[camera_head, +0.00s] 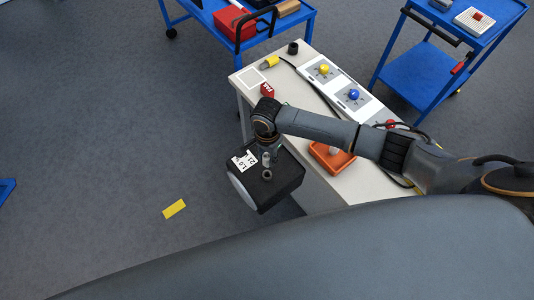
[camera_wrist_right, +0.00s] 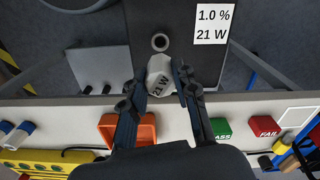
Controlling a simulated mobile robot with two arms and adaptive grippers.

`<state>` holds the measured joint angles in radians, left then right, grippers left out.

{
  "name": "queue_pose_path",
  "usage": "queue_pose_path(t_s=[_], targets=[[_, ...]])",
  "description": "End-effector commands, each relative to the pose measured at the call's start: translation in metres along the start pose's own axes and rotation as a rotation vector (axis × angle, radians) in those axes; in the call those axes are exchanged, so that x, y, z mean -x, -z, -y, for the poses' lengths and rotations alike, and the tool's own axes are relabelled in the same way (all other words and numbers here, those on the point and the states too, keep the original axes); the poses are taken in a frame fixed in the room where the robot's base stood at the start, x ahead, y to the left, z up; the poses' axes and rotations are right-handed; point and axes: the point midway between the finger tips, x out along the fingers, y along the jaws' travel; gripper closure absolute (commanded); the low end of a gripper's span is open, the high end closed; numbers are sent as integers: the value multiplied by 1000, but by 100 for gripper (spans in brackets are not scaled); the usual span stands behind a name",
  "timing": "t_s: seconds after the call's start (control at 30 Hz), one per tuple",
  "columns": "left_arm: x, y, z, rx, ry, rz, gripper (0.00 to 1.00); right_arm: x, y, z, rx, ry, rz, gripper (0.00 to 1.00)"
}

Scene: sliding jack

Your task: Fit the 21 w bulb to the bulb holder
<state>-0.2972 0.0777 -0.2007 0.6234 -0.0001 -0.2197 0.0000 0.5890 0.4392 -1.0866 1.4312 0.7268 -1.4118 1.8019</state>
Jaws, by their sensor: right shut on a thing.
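A black box-shaped unit (camera_head: 285,185) with a white label reading 1.0 % and 21 W stands at the table's near left side. On its top is a round grey socket ring (camera_wrist_right: 160,42), taken as the bulb holder; it also shows in the head view (camera_head: 267,174). My right gripper (camera_wrist_right: 160,84) is shut on the pale bulb (camera_wrist_right: 159,68) marked 21 W. The bulb appears beside the ring in the wrist view, not in it. Its height over the unit is unclear. The right gripper (camera_head: 267,153) is small in the head view. My left gripper is not in view.
An orange bin (camera_head: 343,165) sits on the pale table (camera_head: 253,103). A white panel (camera_head: 340,83) has yellow and blue knobs. A green PASS block (camera_wrist_right: 220,129) and red FAIL block (camera_wrist_right: 264,126) stand nearby. Blue carts (camera_head: 410,75) stand behind.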

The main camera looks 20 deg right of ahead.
Motion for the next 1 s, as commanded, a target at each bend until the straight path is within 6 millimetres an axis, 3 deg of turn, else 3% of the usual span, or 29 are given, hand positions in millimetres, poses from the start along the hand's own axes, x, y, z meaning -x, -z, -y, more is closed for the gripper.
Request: queue_pose_path(t_s=[0.37, 0.7, 1.0], targets=[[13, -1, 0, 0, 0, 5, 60, 4, -3, 0, 3, -2, 1, 100], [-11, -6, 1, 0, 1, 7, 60, -36, -2, 0, 3, -2, 0, 100], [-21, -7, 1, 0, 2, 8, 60, -55, -2, 0, 3, -3, -1, 100]])
